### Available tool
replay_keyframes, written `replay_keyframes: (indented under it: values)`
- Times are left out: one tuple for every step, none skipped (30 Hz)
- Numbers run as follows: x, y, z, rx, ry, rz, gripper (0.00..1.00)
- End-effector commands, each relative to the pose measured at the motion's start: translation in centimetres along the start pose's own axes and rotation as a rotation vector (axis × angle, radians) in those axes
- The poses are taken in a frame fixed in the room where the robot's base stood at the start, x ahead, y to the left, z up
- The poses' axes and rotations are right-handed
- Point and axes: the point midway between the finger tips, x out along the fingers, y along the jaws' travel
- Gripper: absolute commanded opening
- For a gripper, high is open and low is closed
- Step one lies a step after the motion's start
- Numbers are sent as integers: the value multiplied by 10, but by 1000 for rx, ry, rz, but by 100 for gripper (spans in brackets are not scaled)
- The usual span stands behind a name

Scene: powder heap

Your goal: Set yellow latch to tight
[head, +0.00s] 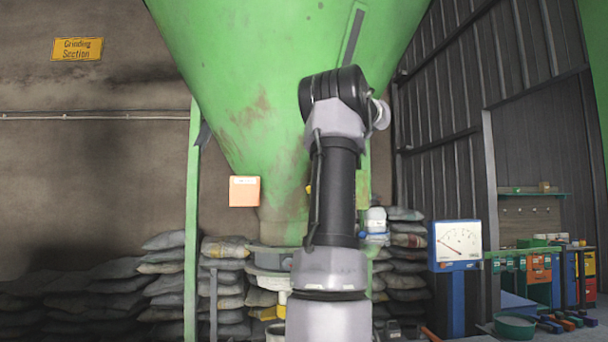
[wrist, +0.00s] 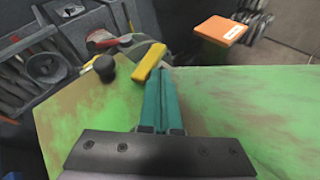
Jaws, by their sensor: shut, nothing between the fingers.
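The yellow latch (wrist: 148,62) is a short bar that lies slanted just past my fingertips in the wrist view. A black round knob (wrist: 104,68) is to its left. My gripper (wrist: 161,72) is shut and empty, its teal fingers pressed together over the green hopper (wrist: 245,105). The fingertips are right beside the latch's right side; I cannot tell whether they touch it. In the head view the hopper (head: 262,90) fills the middle, and my arm hides the gripper and most of the latch area. A small yellow patch shows at the arm's left edge.
An orange box (wrist: 221,29) is near the hopper, also in the head view (head: 244,191). Sacks (head: 165,280) are stacked behind. A dial gauge (head: 458,243) stands at the right. In the wrist view, grey trays with tools (wrist: 45,65) lie at the left.

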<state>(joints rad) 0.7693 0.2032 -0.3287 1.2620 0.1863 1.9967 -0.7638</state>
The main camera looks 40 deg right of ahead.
Motion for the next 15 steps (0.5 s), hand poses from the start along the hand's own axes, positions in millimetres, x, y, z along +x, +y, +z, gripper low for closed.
replay_keyframes:
  values:
    - [0, 4, -1, 25, -10, -45, 0]
    - [0, 5, -1, 37, -16, -71, 0]
    - [0, 6, -2, 48, -23, -101, 0]
    - [0, 6, -2, 56, -27, -123, 0]
    - [0, 6, -2, 64, -32, -140, 0]
    - [0, 7, -2, 72, -36, -162, 0]
    - [0, 7, -2, 77, -40, -176, 0]
    - [0, 7, -2, 81, -43, -188, 0]
    - [0, 7, -2, 86, -45, -203, 0]
    - [0, 7, -2, 89, -47, -211, 0]
    - [0, 7, -2, 92, -48, -217, 0]
    - [0, 8, -2, 95, -50, -224, 0]
    - [0, 8, -2, 96, -51, -228, 0]
    - [0, 8, -2, 98, -52, -231, 0]
    - [0, 7, -2, 99, -53, -234, 0]
